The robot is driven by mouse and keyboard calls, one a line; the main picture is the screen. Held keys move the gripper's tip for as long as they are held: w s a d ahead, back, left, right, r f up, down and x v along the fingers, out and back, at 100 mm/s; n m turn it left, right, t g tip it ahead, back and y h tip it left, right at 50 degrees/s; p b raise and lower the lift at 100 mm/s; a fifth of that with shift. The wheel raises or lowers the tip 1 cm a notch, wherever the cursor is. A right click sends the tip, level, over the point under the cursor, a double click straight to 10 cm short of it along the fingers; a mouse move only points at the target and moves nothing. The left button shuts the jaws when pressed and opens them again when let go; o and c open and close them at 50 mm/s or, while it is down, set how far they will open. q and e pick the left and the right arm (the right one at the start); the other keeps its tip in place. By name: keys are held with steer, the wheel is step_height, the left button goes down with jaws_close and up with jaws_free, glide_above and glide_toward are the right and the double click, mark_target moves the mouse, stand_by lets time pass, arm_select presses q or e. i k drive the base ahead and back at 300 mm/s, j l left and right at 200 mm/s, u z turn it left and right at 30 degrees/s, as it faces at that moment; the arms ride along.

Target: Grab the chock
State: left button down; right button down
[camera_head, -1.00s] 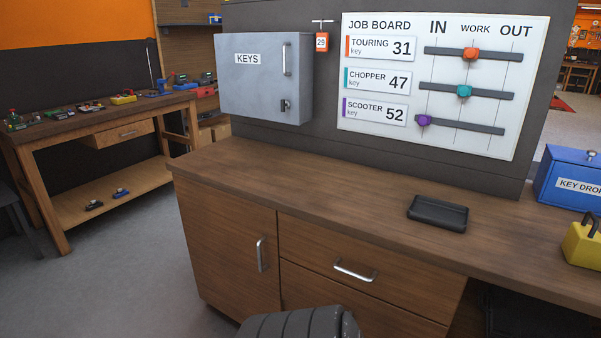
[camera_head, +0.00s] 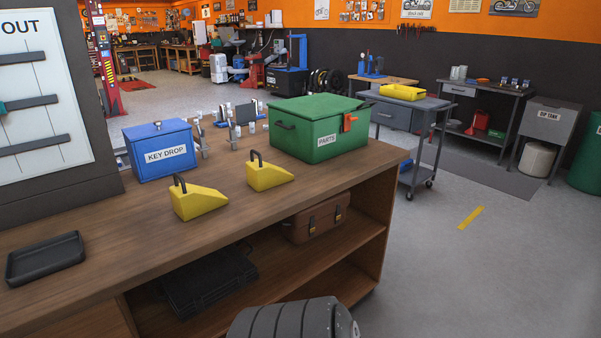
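Two yellow wedge chocks with dark handles stand on the wooden counter (camera_head: 120,222). The nearer chock (camera_head: 198,202) is left of the farther chock (camera_head: 268,176), and the two are apart. Both are upright, with the handle at the tall left end and the slope falling to the right. No gripper touches either one. Neither of my grippers shows in the head view. A dark ribbed part of my own body is at the bottom edge.
A blue KEY DROP box (camera_head: 160,151) and a green PARTS box (camera_head: 318,128) stand behind the chocks. A black tray (camera_head: 46,258) lies at the left. A brown case (camera_head: 318,218) sits on the shelf below. Open floor (camera_head: 470,270) lies to the right, before a grey cart (camera_head: 415,120).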

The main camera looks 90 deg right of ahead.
mark_target(261, 175)
steer(key=l+z, duration=0.1)
steer(key=z, duration=2.4)
